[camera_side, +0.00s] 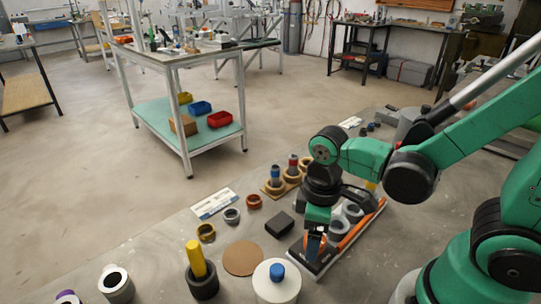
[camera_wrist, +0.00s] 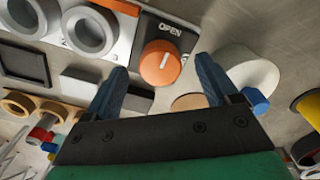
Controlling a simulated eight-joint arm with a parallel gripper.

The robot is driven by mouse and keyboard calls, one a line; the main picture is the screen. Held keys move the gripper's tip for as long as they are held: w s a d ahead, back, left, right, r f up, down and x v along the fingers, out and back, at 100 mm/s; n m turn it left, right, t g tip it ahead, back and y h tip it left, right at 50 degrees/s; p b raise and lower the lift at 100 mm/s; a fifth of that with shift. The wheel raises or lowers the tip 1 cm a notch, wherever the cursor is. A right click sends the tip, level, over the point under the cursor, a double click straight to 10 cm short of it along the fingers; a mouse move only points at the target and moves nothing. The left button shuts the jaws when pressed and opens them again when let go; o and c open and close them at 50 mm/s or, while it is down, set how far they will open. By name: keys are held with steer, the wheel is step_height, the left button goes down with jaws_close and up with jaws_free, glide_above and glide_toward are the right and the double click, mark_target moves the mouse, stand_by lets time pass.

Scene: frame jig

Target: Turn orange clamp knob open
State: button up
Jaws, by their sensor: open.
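The orange clamp knob (camera_wrist: 158,63) shows in the wrist view as a round disc with a short white line near its right side. It sits on a dark panel of the frame jig (camera_wrist: 205,14), beside a white "OPEN" label (camera_wrist: 170,29). My gripper (camera_wrist: 162,65) is open, with one blue finger on each side of the knob in the picture. I cannot tell whether the fingers touch it. In the side view my gripper (camera_side: 315,247) points down over the near end of the jig (camera_side: 349,243), and the fingers mostly hide the knob.
Grey rings (camera_wrist: 89,31) sit in the jig beside the knob. A white cylinder with a blue knob (camera_side: 277,273), a brown disc (camera_side: 243,258), a black block (camera_side: 279,223) and a yellow peg in a dark cup (camera_side: 197,262) stand nearby on the table.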

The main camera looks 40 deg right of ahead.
steer(key=shift+r, duration=2.15)
steer(key=w+d+r+m+t, duration=0.3)
steer(key=w+r+m+t, duration=0.1)
steer(key=r+m+t, duration=0.1)
steer(key=shift+w+d+m+t, duration=0.3)
steer(key=shift+m+t, duration=0.3)
steer(key=shift+t, duration=0.5)
